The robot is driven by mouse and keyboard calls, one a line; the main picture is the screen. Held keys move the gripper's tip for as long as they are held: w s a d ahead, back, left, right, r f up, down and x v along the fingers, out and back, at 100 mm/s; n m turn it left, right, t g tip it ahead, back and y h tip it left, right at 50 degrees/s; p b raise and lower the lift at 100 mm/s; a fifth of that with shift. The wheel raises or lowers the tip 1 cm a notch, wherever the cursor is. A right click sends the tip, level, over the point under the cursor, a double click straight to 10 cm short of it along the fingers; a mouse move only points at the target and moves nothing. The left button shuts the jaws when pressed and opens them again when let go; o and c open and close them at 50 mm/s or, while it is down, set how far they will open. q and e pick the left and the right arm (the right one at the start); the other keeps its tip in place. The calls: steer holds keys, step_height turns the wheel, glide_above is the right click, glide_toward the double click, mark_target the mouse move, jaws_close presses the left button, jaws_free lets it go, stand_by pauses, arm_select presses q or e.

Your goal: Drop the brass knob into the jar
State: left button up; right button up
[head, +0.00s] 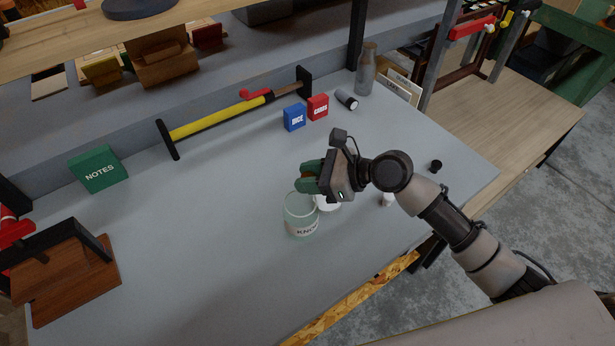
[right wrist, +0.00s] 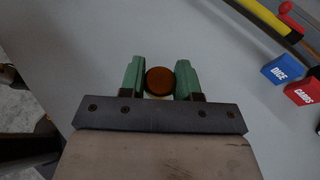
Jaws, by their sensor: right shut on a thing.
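The brass knob (right wrist: 160,82) is a round brown-orange disc between the green fingers of my right gripper (right wrist: 161,80) in the right wrist view. In the head view my right gripper (head: 309,178) holds it above the bench, just above and slightly right of the jar's mouth. The jar (head: 301,215) is clear glass with a label that reads in part "KNO". It stands upright on the grey bench top. The knob is mostly hidden by the fingers in the head view. My left gripper is not in view.
A white round thing (head: 328,202) sits right of the jar, partly hidden by the gripper. A blue DICE box (head: 294,117) and red CARDS box (head: 318,107) stand farther back. A green NOTES box (head: 98,169) is at left. The bench left of the jar is clear.

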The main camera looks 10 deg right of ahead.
steer(key=o, duration=1)
steer(key=b+v, duration=0.1)
steer(key=v, duration=1)
steer(key=shift+a, duration=0.1)
